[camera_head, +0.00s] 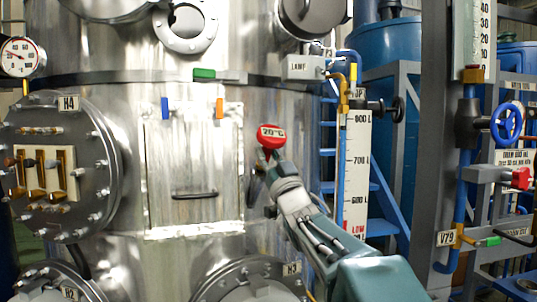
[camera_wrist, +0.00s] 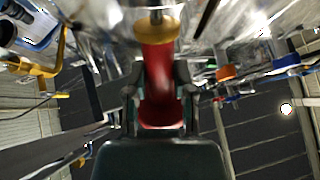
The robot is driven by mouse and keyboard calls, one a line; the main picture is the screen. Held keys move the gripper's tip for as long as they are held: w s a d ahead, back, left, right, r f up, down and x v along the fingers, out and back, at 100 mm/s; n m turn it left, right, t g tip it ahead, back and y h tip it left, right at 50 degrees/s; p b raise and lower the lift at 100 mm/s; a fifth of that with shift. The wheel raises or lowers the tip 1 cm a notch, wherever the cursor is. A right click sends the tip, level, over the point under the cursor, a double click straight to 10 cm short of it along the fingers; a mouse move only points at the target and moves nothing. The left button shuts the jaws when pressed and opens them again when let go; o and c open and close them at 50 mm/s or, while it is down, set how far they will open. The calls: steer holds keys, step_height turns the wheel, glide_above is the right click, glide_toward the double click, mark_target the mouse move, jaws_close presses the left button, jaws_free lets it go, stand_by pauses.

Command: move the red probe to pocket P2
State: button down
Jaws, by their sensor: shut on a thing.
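The red probe (camera_head: 271,134) has a round red head reading "20°C" and shows in front of the steel vessel, right of its square panel. In the wrist view the red probe (camera_wrist: 158,75) stands between my fingers, with a brass collar and a steel stem at its top end. My gripper (camera_head: 272,158) is shut on the probe's red body; its two fingers (camera_wrist: 160,100) lie on either side. Whether the stem sits in anything is unclear. I cannot make out a label P2 in either view.
Blue (camera_head: 165,108), orange (camera_head: 220,108) and green (camera_head: 204,74) pieces show on the vessel. A flanged port marked H4 (camera_head: 65,165) is at left. A level scale (camera_head: 355,170), pipes and a blue valve wheel (camera_head: 507,122) stand at right.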

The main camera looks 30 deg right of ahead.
steer(key=shift+w+f, duration=0.4)
steer(key=shift+f, duration=0.15)
steer(key=shift+c, duration=1.9)
jaws_free()
steer(key=v, duration=1.2)
steer(key=shift+f, duration=0.1)
